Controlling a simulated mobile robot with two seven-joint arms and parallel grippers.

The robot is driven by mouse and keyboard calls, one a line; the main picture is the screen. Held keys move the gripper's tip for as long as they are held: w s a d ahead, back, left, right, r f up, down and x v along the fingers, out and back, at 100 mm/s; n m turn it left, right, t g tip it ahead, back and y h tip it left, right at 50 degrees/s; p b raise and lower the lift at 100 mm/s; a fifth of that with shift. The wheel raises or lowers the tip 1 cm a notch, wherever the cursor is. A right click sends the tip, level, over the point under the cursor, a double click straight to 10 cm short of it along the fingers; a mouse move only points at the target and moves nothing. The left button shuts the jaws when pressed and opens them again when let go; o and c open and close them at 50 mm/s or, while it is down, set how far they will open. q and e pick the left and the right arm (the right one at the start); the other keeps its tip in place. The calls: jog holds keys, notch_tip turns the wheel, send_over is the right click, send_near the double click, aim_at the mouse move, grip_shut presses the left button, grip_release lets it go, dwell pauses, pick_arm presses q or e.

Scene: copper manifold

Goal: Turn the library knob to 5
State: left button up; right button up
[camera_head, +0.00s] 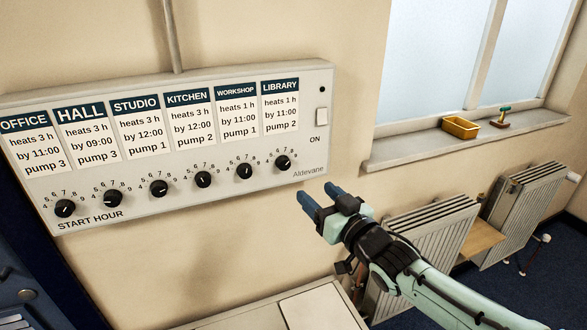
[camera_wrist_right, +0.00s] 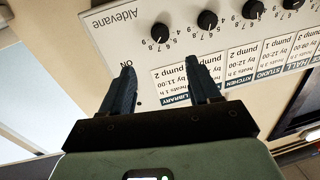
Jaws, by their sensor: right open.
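The library knob (camera_head: 283,163) is the black round knob at the right end of the row on the white control panel (camera_head: 200,190), under the LIBRARY label (camera_head: 280,105). Its white pointer is too small to read surely. In the right wrist view the knob (camera_wrist_right: 159,34) appears upside down, beyond the fingertips and roughly centred between them. My right gripper (camera_head: 319,194) is open and empty, below and right of the knob, apart from it. It also shows in the wrist view (camera_wrist_right: 158,72). My left gripper is not in view.
Several similar knobs, including the workshop knob (camera_head: 244,171), sit left of the library knob. An ON switch (camera_head: 322,116) is at the panel's right. A windowsill (camera_head: 460,140) with a yellow tray (camera_head: 460,128) and radiators (camera_head: 430,240) are at the right. Wall below the panel is bare.

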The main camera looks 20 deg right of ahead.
aim_at(286, 166)
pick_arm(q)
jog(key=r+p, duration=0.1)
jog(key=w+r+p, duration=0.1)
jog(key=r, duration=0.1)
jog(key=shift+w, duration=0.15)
pick_arm(e)
jog(key=w, duration=0.8)
jog(key=w+a, duration=0.1)
jog(key=w, duration=0.3)
jog(key=shift+w, duration=0.35)
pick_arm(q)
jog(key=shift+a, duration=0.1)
pick_arm(e)
jog(key=shift+c, duration=0.3)
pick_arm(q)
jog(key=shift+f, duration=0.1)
pick_arm(e)
jog(key=c, duration=1)
